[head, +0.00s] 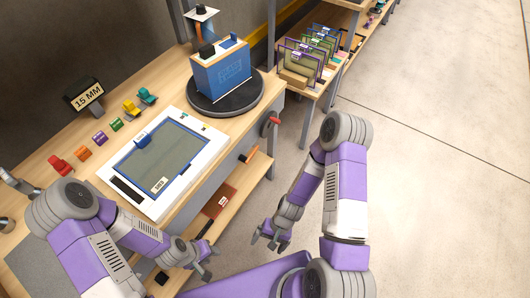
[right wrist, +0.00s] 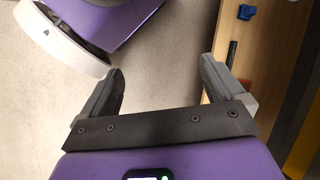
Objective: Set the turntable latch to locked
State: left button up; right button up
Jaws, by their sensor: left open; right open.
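The turntable (head: 247,99) is a round black disc on the far part of the bench, and a blue box (head: 222,76) stands on it. A red-tipped handle (head: 275,121) and an orange-tipped handle (head: 250,155) are on the bench's front side below the turntable. I cannot tell which of them, if either, is the latch, or how it is set. My right gripper (head: 270,241) is open and empty, in front of the bench and well short of the turntable. It also shows in the right wrist view (right wrist: 165,88). My left gripper (head: 207,262) is open near the bench's lower shelf.
A white framed panel (head: 206,130) lies on the bench, with several coloured clamp-like pieces and a "15 MM" sign (head: 86,95) behind it. A reddish-brown box (head: 218,201) sits on the lower shelf. A rack of framed panels (head: 300,62) stands beyond. The floor at right is clear.

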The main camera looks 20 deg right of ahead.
jog(key=m+y, duration=0.1)
jog(key=w+a+r+m+y, duration=0.1)
jog(key=m, duration=0.1)
jog(key=a+r+m+y+p, duration=0.1)
jog(key=m+y, duration=0.1)
jog(key=shift+w, duration=0.25)
jog(key=m+t+y+p, duration=0.2)
jog(key=m+t, duration=1.3)
jog(key=t, duration=0.1)
send_near(253, 155)
jog(key=w, duration=0.1)
jog(key=b+x, duration=0.1)
jog(key=x, duration=0.6)
jog(key=shift+a+f, duration=0.2)
jog(key=shift+a, duration=0.1)
jog(key=shift+c, duration=0.2)
jog(key=c, duration=1.1)
